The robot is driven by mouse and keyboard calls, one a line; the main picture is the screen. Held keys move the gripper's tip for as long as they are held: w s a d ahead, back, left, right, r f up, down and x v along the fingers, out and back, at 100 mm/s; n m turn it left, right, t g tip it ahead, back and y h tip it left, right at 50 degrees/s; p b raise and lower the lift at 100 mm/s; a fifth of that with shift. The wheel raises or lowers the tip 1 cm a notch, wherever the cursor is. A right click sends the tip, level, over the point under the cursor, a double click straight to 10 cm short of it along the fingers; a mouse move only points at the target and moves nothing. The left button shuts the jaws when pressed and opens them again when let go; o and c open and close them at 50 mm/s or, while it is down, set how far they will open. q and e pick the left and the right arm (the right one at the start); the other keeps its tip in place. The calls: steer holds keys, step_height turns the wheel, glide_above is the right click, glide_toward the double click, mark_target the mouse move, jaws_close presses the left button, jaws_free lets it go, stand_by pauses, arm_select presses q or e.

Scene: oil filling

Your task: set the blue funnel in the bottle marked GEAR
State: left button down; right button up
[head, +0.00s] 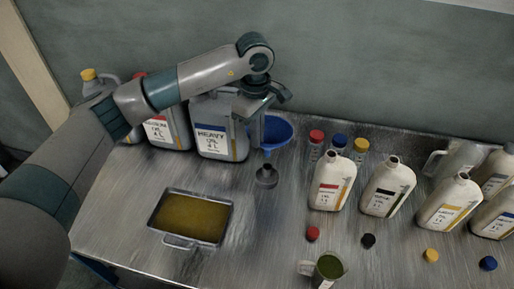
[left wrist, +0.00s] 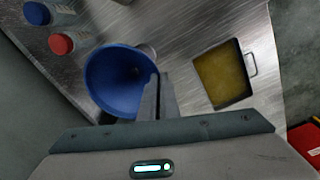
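The blue funnel (head: 278,132) is at the back of the table, wide mouth up, right of the jug marked HEAVY. It also shows in the left wrist view (left wrist: 112,82). My left gripper (head: 247,148) is at the funnel's left side, pointing down. In the left wrist view its fingers (left wrist: 160,82) overlap the funnel's rim and look close together; whether they pinch it is unclear. Open white bottles stand at right, with red (head: 330,184), black (head: 387,188), yellow (head: 449,203) and blue (head: 495,213) labels. I cannot read GEAR surely on any. My right gripper is not in view.
A small grey cup-like piece (head: 266,177) stands in front of the funnel. A metal tray of oil (head: 231,218) lies at front left. Capped bottles stand behind.

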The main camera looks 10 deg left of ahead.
arm_select(q)
steer(key=shift+r, duration=0.15)
stand_by(0.4)
steer(key=s+a+f+m+b, duration=0.1)
steer(key=s+a+f+m, duration=0.1)
steer(key=s+m, duration=0.4)
steer(key=s+a+f+m+b, duration=0.1)
steer(key=s+a+m, duration=0.4)
steer(key=s, duration=0.5)
steer(key=f+m, duration=0.1)
steer(key=m, duration=0.1)
steer(key=shift+s+f+m, duration=0.2)
steer(key=shift+s+m, duration=0.1)
steer(key=shift+s, duration=0.1)
